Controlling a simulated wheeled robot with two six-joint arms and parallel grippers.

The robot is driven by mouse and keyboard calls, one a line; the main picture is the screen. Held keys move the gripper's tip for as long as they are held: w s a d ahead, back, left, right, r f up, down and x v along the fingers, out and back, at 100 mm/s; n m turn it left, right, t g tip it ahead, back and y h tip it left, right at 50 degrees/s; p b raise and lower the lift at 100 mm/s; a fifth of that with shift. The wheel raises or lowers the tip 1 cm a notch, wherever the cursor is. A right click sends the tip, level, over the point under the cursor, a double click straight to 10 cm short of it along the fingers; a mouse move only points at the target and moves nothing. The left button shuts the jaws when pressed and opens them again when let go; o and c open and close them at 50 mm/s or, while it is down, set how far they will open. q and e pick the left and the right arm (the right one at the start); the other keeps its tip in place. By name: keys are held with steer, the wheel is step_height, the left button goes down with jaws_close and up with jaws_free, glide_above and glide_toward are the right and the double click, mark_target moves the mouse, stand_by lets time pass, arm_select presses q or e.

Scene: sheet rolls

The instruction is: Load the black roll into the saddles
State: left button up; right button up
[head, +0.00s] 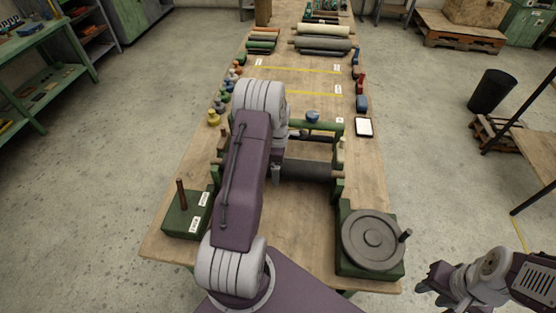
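A dark roll (308,170) lies crosswise in the green frame (337,187) at mid-table, between its uprights; its left part is hidden by my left arm. I cannot tell whether it rests in the saddles. Another dark grey roll (322,54) lies on the far part of the table, beside paler rolls. My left arm covers the middle of the view, and its gripper is hidden behind it, near the frame. My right gripper (432,287) is at the lower right, off the table edge and far from the rolls. Its fingers look apart and empty.
A green base with a grey disc and crank (373,240) stands at the table's near right. A green block with a brown peg (187,212) stands near left. A black bin (491,91) stands on the floor at right. Yellow strips cross clear table beyond the frame.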

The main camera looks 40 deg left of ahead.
arm_select(q)
step_height(320, 180, up, 12)
steer(key=shift+f+b, duration=0.1)
steer(key=shift+b, duration=0.75)
steer(key=s+d+m, duration=0.7)
steer(key=d+m, duration=0.2)
steer(key=m, duration=0.2)
steer(key=s+d+f+m+t, duration=0.1)
steer(key=s+d+m, duration=0.7)
steer(key=d+m, duration=0.2)
steer(key=m, duration=0.2)
steer(key=shift+s+d+f+m, duration=0.25)
steer(key=shift+d+f+m, duration=0.05)
steer(key=shift+s, duration=0.1)
